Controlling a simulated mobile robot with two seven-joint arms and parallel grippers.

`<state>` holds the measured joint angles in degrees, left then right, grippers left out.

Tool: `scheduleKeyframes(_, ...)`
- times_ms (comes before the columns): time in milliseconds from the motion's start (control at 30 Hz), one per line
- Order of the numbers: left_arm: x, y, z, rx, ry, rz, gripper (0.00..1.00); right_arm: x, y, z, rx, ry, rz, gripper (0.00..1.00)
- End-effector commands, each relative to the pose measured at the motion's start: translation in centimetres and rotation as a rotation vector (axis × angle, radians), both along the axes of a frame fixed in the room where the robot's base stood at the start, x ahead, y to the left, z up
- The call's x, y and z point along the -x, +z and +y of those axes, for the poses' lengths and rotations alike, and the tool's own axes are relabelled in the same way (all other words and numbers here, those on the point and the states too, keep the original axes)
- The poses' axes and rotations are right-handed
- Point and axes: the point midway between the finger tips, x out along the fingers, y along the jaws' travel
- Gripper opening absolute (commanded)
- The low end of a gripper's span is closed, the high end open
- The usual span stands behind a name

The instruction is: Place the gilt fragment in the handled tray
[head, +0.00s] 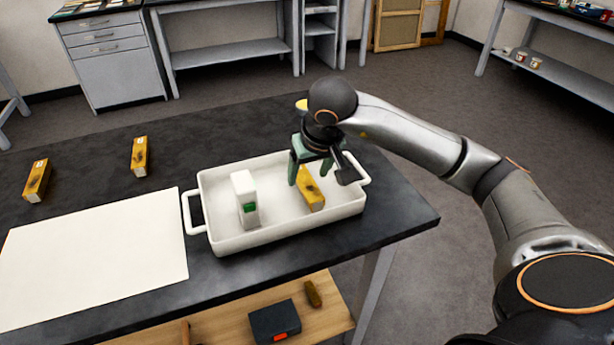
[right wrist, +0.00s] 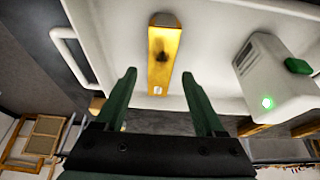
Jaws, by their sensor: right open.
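A gilt fragment (head: 312,194), a gold bar with a dark patch, lies inside the white handled tray (head: 290,233), towards its right end. My right gripper (head: 309,177) is above the tray at this fragment and partly covers it. In the right wrist view the same fragment (right wrist: 165,48) shows beyond the open fingers (right wrist: 159,75), with nothing between them. Two similar gold bars lie on the dark table at the left, one nearer the middle (head: 140,157) and one farther left (head: 36,181). My left gripper is not in view.
A white upright device with a green patch (head: 245,200) stands in the tray's left part, and also shows in the right wrist view (right wrist: 272,75). A white sheet (head: 95,255) lies left of the tray. A wooden lower shelf (head: 225,330) holds a dark box (head: 275,322).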

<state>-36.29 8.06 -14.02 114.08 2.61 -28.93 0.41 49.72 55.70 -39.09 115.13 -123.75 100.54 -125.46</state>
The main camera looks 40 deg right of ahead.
Motion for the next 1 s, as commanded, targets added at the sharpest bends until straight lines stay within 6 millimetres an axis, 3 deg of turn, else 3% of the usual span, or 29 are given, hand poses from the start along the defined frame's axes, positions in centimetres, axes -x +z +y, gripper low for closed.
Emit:
scheduleKeyframes(33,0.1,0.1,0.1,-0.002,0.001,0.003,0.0,0.3,1.4,0.1,0.001,0.001,-0.006,0.71)
scheduleKeyframes(200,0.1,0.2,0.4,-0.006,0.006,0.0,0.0,1.7,4.9,0.5,0.0,0.001,-0.006,0.71)
scheduleKeyframes(400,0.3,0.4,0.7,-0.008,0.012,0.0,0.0,2.9,7.6,0.7,-0.001,0.0,-0.003,0.71)
scheduleKeyframes(1000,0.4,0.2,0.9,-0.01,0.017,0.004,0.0,3.4,8.4,0.8,0.0,0.0,0.0,0.71)
